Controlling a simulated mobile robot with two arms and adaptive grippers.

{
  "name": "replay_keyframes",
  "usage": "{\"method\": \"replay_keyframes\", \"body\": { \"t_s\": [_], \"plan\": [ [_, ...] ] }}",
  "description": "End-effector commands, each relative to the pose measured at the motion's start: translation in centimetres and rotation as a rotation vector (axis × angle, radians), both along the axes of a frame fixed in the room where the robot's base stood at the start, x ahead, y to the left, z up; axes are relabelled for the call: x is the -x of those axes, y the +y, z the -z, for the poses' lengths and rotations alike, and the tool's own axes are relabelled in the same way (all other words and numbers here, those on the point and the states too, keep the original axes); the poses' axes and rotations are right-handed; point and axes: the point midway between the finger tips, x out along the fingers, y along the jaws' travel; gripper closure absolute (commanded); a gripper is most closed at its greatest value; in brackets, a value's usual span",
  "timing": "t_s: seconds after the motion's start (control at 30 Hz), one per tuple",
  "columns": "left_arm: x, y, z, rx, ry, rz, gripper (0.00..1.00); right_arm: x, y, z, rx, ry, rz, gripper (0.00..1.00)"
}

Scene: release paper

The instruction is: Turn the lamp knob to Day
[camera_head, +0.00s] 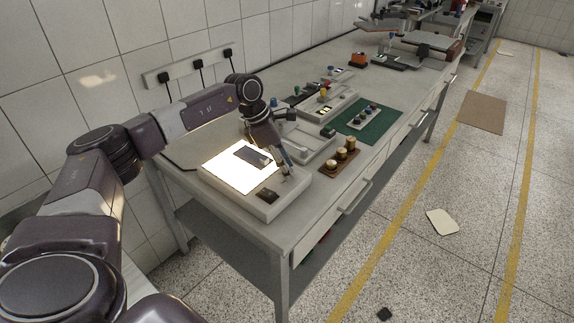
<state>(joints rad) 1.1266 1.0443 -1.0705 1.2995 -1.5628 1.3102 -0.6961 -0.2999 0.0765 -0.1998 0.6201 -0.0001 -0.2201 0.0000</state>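The lamp is a pale box (262,207) with a brightly lit white panel (228,173) on its top, at the near end of the bench. A dark flat piece (253,155) lies on the panel. A small dark patch (266,195) shows on the box's front right part. My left gripper (286,171) points down over the right part of the box, close to its top. I cannot make out the knob or its marks; the gripper may hide it. The finger gap is too small to read. My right gripper is out of view.
A grey tray (322,150) is just right of the lamp. A brown holder with several round-topped pieces (341,157) stands near the front edge. A green mat (384,125) and another tray (345,100) lie farther along. Wall sockets with plugs (197,65) are behind.

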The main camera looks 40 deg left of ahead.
Motion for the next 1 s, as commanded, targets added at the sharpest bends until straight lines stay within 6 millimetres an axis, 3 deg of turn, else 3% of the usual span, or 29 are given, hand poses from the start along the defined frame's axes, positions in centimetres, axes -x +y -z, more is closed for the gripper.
{"method": "replay_keyframes", "body": {
  "t_s": [0.27,0.57,1.0],
  "plan": [
    [-0.04,-0.07,0.19,0.0,0.0,0.0,0.68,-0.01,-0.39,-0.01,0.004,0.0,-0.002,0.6],
    [-0.05,-0.1,0.15,0.001,-0.001,0.0,1.0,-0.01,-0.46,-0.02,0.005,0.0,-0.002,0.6],
    [-0.02,-0.19,0.09,0.002,-0.002,-0.067,1.0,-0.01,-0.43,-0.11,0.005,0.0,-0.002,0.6]
  ]
}}
